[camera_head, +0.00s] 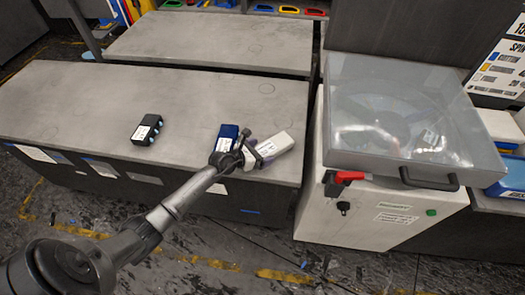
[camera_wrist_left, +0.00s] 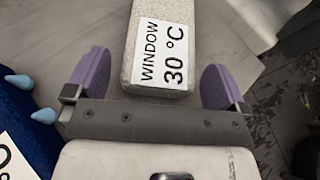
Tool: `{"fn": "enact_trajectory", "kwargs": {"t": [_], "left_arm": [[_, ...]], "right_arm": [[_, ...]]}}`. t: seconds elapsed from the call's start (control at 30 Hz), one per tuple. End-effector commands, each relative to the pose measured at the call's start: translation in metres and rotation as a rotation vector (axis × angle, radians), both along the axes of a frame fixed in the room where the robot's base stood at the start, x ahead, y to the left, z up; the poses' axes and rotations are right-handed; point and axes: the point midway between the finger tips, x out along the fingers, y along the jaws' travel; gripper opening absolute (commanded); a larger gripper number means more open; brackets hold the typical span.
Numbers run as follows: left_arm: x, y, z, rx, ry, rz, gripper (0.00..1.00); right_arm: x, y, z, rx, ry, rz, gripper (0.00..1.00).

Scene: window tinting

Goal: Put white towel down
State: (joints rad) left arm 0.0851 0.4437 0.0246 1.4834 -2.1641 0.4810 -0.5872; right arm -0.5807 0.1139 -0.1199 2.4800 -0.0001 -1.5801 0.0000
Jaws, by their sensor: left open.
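The white towel (camera_head: 277,147) is a pale block lying on the grey bench near its right front edge. In the left wrist view the towel (camera_wrist_left: 160,50) has a label reading "WINDOW 30 °C". My left gripper (camera_head: 252,151) is at the towel's near left end. In the left wrist view its purple fingers (camera_wrist_left: 157,88) are open, one on each side of the towel's near end, with gaps visible on both sides. The towel's underside is hidden. My right gripper is not in view.
A dark blue item (camera_head: 226,132) with a white label lies just left of the towel. A black item (camera_head: 147,129) lies farther left on the bench (camera_head: 70,110). A white machine (camera_head: 335,215) with a clear lid stands at the right. The bench's left part is clear.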

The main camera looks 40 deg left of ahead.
Motion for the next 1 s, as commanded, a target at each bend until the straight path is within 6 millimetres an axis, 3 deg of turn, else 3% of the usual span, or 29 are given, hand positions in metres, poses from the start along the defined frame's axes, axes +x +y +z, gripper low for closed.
{"fn": "enact_trajectory", "kwargs": {"t": [0.3, 0.5, 0.83, 1.0], "left_arm": [[-0.056, 0.011, 0.025, 0.001, 0.003, -0.001, 1.0], [-0.081, 0.016, 0.035, 0.001, 0.002, 0.0, 1.0], [-0.097, 0.019, 0.042, -0.005, -0.003, 0.001, 1.0], [-0.099, -0.002, 0.06, -0.17, -0.1, 0.037, 1.0]], "right_arm": [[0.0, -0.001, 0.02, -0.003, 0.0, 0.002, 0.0], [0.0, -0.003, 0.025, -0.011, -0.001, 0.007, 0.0], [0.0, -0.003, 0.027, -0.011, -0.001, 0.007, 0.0], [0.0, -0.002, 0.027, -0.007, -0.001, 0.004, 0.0]]}}
